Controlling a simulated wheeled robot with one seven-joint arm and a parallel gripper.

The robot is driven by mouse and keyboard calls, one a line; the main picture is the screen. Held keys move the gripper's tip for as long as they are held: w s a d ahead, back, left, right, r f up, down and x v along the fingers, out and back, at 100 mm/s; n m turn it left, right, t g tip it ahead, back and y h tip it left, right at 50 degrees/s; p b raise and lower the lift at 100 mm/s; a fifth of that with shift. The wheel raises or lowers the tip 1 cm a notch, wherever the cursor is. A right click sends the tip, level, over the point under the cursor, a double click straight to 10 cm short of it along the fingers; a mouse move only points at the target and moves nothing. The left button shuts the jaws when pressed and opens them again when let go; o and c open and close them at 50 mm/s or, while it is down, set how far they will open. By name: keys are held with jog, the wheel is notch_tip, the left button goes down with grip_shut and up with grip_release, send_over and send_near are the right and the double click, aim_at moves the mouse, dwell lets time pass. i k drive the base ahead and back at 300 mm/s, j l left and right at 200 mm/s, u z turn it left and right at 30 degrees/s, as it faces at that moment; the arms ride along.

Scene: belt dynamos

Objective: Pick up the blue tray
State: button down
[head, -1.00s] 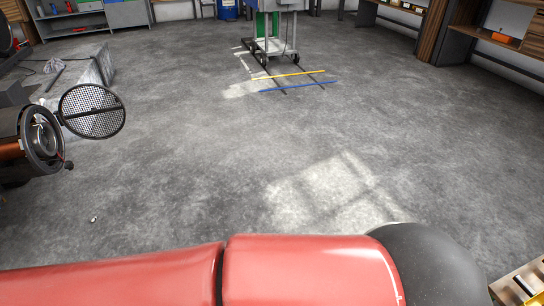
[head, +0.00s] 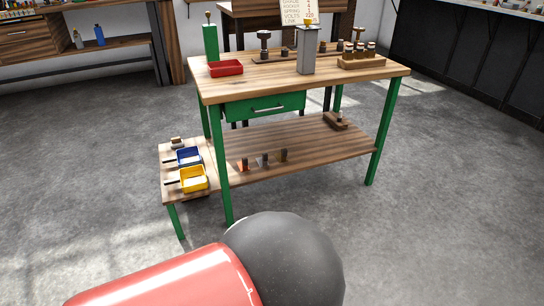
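The blue tray (head: 188,157) is a small open box on a low wooden side stand (head: 173,196) at the left end of the workbench. A yellow tray (head: 194,179) sits just in front of it, nearer to me. Each has a dark bar sticking out to its left. What lies inside the blue tray is too small to tell. My gripper is not in view; only a red and black part of my arm shows at the bottom, well short of the stand.
The green-legged workbench (head: 300,75) carries a red tray (head: 225,68), a grey block (head: 306,50) and a wooden rack (head: 361,62). Its lower shelf (head: 300,150) holds several small parts. Bare grey floor (head: 90,190) lies left of the stand and in front.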

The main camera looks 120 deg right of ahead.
aim_at(189, 156)
jog(key=z, duration=3.8)
jog(key=i+j+z, duration=0.2)
jog(key=z, duration=0.25)
jog(key=i+j+z, duration=0.15)
jog(key=z, duration=0.35)
jog(key=i+j, duration=0.15)
jog(key=j, duration=0.25)
jog(key=i+j+z, duration=0.15)
jog(key=j, duration=0.3)
jog(key=i+j, duration=0.15)
jog(key=j, duration=0.25)
jog(key=i+j+z, duration=0.15)
jog(key=j, duration=0.3)
jog(key=i, duration=0.35)
